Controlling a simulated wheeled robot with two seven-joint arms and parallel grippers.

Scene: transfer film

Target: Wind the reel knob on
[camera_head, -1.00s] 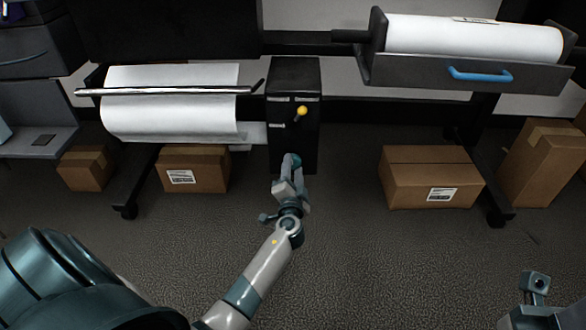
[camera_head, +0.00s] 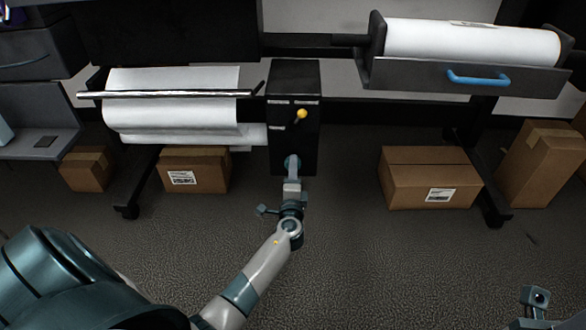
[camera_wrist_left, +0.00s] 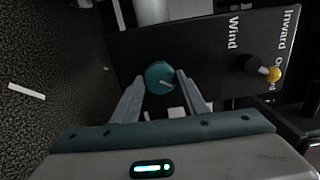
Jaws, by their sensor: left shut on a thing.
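The reel knob (camera_wrist_left: 160,77) is a round teal knob with a pale mark, on a black panel labelled "Wind" in the left wrist view. My left gripper (camera_head: 292,163) is at the lower front of the black control box (camera_head: 296,95) in the head view. In the left wrist view its two fingers (camera_wrist_left: 160,90) stand on either side of the knob, shut on it. White film (camera_head: 170,112) hangs left of the box beneath a metal bar (camera_head: 165,94). Part of my right arm (camera_head: 535,297) shows at the bottom right; its jaws cannot be made out.
A yellow-tipped lever (camera_head: 302,114) sits on the box above the knob, beside the word "Inward" in the wrist view. A white roll (camera_head: 470,42) lies in a tray with a blue handle (camera_head: 480,77). Cardboard boxes (camera_head: 430,178) stand on the floor. The floor in front is clear.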

